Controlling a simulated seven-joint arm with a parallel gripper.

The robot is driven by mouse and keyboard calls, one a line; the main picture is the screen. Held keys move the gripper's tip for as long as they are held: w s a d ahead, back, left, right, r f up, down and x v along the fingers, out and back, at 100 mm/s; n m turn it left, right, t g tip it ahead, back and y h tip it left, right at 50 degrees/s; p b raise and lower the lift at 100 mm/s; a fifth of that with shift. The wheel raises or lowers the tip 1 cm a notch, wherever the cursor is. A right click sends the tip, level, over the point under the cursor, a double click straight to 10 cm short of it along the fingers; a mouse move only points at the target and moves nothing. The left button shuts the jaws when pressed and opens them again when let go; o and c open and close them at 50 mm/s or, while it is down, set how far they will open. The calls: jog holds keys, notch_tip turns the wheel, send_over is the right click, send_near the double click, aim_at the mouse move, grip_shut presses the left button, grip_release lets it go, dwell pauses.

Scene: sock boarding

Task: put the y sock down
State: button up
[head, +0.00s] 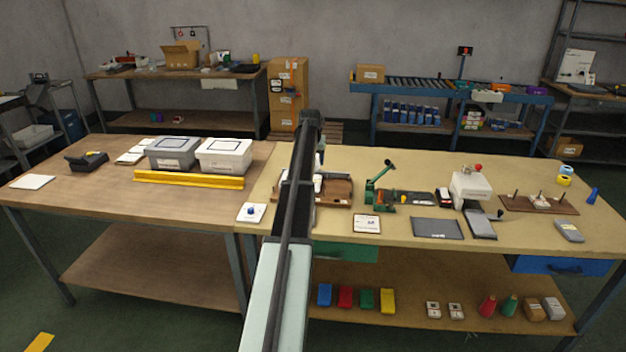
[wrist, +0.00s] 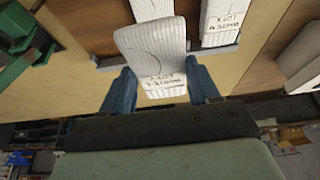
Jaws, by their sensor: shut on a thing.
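In the wrist view, my gripper (wrist: 161,82) has its two blue fingers on either side of a white ribbed sock (wrist: 156,45), shut on it. The sock is flat and carries small dark lettering near the fingers; I cannot read the lot letter surely. A second white piece (wrist: 152,8) shows just beyond it. Another white lettered sock (wrist: 303,62) lies to the right, apart from my fingers. In the head view my arm hides the gripper and most of the sock, beside a brown wooden tray (head: 337,194).
A green hand-lever device (head: 378,190) stands right of the tray, and it shows at the wrist view's left edge (wrist: 18,50). A white card with a blue knob (head: 251,212) lies left of my arm. Two lidded bins (head: 223,160) stand behind a yellow bar (head: 188,180). Bench space behind the tray looks clear.

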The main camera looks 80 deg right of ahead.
jog(key=shift+f, duration=3.95)
jog(key=shift+f, duration=0.15)
jog(key=o, duration=1)
jog(key=v, duration=1.2)
